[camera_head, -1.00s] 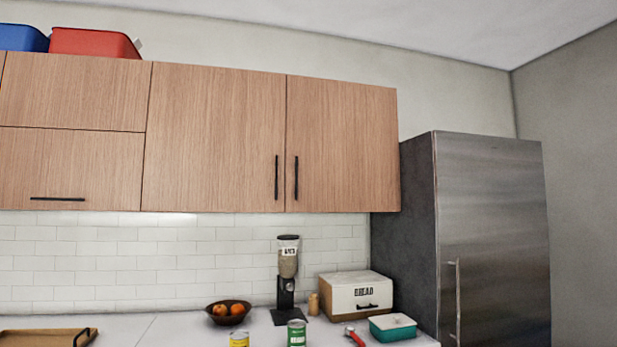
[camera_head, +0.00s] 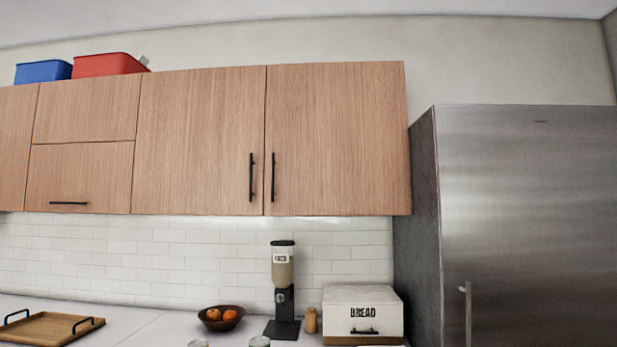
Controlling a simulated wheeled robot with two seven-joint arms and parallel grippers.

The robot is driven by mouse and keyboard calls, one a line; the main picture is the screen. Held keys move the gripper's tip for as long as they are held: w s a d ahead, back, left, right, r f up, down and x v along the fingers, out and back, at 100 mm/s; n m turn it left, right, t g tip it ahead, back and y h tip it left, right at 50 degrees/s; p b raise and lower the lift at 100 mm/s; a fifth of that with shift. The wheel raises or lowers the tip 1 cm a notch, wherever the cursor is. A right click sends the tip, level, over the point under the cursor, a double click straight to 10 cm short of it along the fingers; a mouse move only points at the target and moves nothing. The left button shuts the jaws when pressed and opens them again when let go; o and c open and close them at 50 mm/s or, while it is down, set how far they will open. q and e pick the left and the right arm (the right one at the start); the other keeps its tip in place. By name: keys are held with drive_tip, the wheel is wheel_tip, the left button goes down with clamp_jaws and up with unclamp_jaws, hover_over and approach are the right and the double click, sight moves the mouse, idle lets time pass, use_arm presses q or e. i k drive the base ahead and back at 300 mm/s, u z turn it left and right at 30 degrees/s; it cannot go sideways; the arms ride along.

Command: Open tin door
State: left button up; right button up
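A white and wooden bread tin (camera_head: 363,310) marked "BREAD" stands on the counter beside the fridge. Its front door carries a dark handle (camera_head: 364,331) and looks shut. Its lower edge is near the bottom of the view. Neither of my grippers shows in the head view, so I cannot see how they stand relative to the tin.
A dispenser (camera_head: 283,290), a small wooden shaker (camera_head: 311,320) and a fruit bowl (camera_head: 221,318) stand left of the tin. The steel fridge (camera_head: 530,220) is to its right. Wooden cabinets (camera_head: 335,140) hang above. A wooden tray (camera_head: 52,329) lies at left.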

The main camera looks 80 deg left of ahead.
sight(337, 134)
drive_tip(key=u, duration=0.3)
drive_tip(key=i, duration=0.9)
drive_tip(key=u, duration=1.5)
drive_tip(key=i, duration=0.75)
drive_tip(key=u, duration=0.75)
